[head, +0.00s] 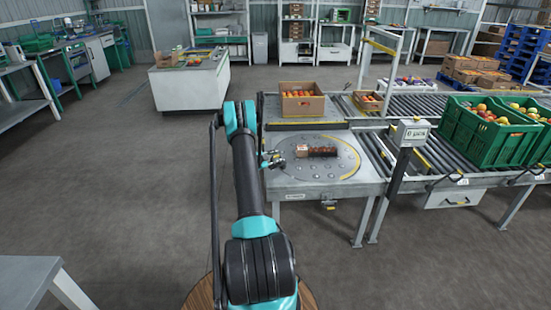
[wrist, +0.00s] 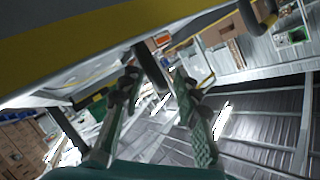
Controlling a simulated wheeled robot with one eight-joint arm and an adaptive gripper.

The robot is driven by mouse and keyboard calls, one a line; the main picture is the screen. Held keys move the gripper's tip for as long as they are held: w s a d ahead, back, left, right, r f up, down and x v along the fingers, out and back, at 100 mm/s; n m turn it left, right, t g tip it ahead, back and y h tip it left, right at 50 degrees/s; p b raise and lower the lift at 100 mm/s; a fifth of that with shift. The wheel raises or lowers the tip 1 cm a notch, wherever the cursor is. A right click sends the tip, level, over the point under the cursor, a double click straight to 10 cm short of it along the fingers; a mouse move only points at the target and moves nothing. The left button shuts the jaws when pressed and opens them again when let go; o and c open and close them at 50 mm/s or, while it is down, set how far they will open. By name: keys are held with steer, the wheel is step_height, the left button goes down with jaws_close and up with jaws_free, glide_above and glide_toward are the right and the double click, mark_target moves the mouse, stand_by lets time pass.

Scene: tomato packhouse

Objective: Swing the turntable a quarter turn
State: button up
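The turntable (head: 318,172) is a round grey plate with a yellow arc and dots, set in the grey table at the near end of the roller line. A dark brown, bar-like object (head: 322,152) lies across its middle, with a paler block at its left end. My gripper (head: 272,159) is at the turntable's left edge, low over the table. In the wrist view my gripper's fingers (wrist: 157,82) are spread apart. A dark bar (wrist: 150,66) shows between them; I cannot tell whether they touch it or what it belongs to.
A cardboard box of tomatoes (head: 301,105) stands behind the turntable, with a smaller box (head: 368,102) to its right. A post with a display (head: 412,132) stands to the right. Green crates (head: 480,140) sit on the rollers. The floor to the left is open.

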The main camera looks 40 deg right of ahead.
steer(key=shift+d, duration=0.1)
jaws_close()
steer(key=shift+s+d, duration=0.1)
stand_by(0.5)
